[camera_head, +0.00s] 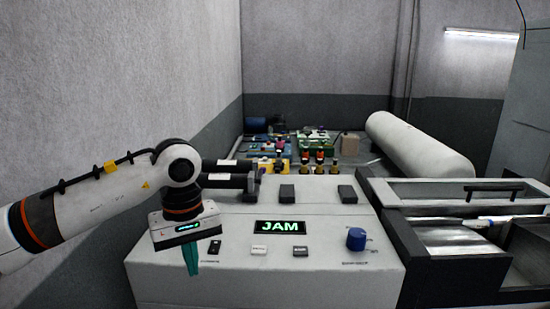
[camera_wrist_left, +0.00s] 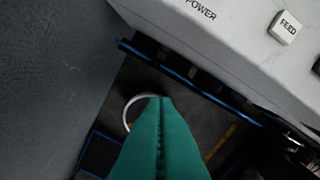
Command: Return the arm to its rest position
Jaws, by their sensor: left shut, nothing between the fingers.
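My left arm reaches in from the left in the head view. My left gripper (camera_head: 191,262) points down in front of the left end of the machine's control panel, with its teal fingers together and nothing between them. In the left wrist view the teal fingers (camera_wrist_left: 160,140) are pressed together, beside the panel edge and above the dark floor. The white control panel (camera_head: 330,282) carries a display (camera_head: 280,227) reading JAM, a blue knob (camera_head: 356,239) and several small buttons. My right gripper is not in view.
A dark-framed machine bed (camera_head: 402,250) stands right of the panel. Behind it lie a large white cylinder (camera_head: 420,146) and a cluttered table of coloured items. A grey wall (camera_head: 120,80) rises close on the left. A white ring (camera_wrist_left: 128,108) shows low in the wrist view.

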